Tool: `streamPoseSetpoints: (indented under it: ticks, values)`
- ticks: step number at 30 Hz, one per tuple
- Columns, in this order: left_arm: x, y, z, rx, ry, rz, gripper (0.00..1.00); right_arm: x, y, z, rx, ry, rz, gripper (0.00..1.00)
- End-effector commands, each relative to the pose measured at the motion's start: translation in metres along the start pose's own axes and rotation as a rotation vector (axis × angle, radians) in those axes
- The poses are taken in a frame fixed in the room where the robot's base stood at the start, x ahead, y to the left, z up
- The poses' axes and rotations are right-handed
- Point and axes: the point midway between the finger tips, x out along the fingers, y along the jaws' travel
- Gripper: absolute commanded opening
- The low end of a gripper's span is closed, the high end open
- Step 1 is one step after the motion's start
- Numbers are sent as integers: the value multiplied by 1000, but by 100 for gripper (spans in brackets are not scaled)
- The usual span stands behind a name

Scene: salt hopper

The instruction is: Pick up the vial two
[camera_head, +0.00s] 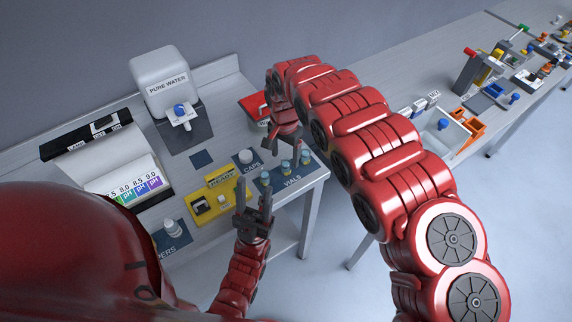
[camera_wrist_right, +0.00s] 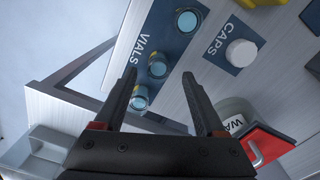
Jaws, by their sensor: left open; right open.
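In the right wrist view, the middle vial (camera_wrist_right: 157,66) appears between my open fingertips and another vial (camera_wrist_right: 139,97) beside the left finger. My right gripper (camera_head: 283,150) is open and empty above the mat's far side. My left gripper (camera_head: 254,187) is open and empty, near the near vial and the table's front edge.
A white cap (camera_head: 246,156) sits on the CAPS mat. A yellow tray (camera_head: 213,205) lies left of the vials. A red-edged waste bin (camera_wrist_right: 235,117) is close to my right gripper. The pure water dispenser (camera_head: 165,80) stands at the back.

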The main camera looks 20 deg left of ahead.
Motion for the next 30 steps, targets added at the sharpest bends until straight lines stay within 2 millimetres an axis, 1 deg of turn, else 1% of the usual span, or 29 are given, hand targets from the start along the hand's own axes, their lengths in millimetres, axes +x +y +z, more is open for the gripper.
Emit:
streamPoseSetpoints:
  ticks: [5,10,13,18,26,30]
  values:
    - [12,-1,-2,0,0,0,50,9,1,1,1,-3,-1,73]
    - [28,-1,-5,0,0,0,50,30,3,1,2,-3,-1,73]
    - [29,-1,-5,0,0,0,50,42,2,1,0,-2,-3,73]
    - [31,-2,-5,0,0,0,50,52,3,0,0,0,-1,73]
    - [31,-2,-5,0,0,0,50,53,3,0,1,1,-1,73]
    - [31,-2,-5,0,0,0,50,53,3,0,1,1,-1,47]
